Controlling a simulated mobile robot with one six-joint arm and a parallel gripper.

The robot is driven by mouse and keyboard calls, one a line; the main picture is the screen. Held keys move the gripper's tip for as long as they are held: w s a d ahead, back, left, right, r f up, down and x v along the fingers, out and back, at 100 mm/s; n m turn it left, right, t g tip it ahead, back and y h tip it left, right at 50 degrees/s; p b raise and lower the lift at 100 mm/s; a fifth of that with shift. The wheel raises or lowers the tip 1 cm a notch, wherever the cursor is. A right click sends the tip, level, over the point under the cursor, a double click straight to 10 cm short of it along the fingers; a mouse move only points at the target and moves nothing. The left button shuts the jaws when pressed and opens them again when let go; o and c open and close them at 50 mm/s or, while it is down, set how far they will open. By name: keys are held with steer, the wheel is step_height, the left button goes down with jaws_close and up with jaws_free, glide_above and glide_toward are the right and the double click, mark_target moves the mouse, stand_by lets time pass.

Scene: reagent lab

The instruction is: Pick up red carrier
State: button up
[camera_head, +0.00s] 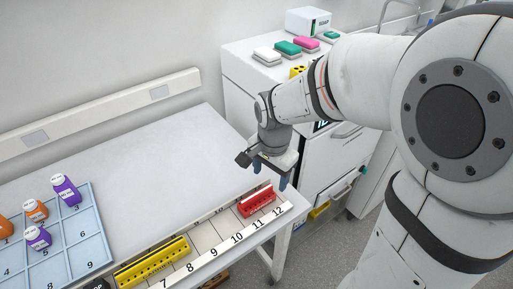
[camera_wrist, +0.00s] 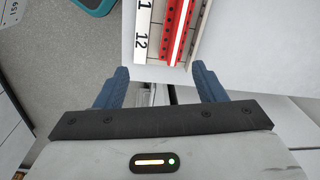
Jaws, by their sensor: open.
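The red carrier (camera_head: 257,201) is a short rack with a row of holes. In the head view it lies in the numbered holder at the table's right end, behind the labels 11 and 12. It also shows at the top of the wrist view (camera_wrist: 176,30), partly cut off by the frame edge. My gripper (camera_head: 270,177) is above the table's right end, just above and behind the carrier in the head view. In the wrist view its blue fingers (camera_wrist: 160,82) are spread apart and empty, with the carrier beyond their tips.
A yellow carrier (camera_head: 152,262) lies in the same numbered holder (camera_head: 225,245), further left. A blue tray (camera_head: 85,252) with purple and orange bottles stands at the left. A white cabinet (camera_head: 240,85) stands behind the table's right end. The table's middle (camera_head: 140,165) is clear.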

mark_target(257, 192)
steer(key=w+a+f+m, duration=0.2)
steer(key=a+f, duration=0.1)
steer(key=shift+a+m+g, duration=0.3)
steer(key=shift+g, duration=0.1)
steer(key=shift+a+f+p, duration=0.15)
steer(key=shift+f+p, duration=0.15)
steer(key=shift+f, duration=0.1)
steer(key=f, duration=0.2)
steer(key=f+p, duration=0.1)
steer(key=f, duration=0.4)
steer(key=shift+d+f+p, duration=0.2)
steer(key=shift+d+p, duration=0.1)
steer(key=shift+d, duration=0.05)
steer(key=c, duration=1.1)
steer(key=shift+c, duration=0.2)
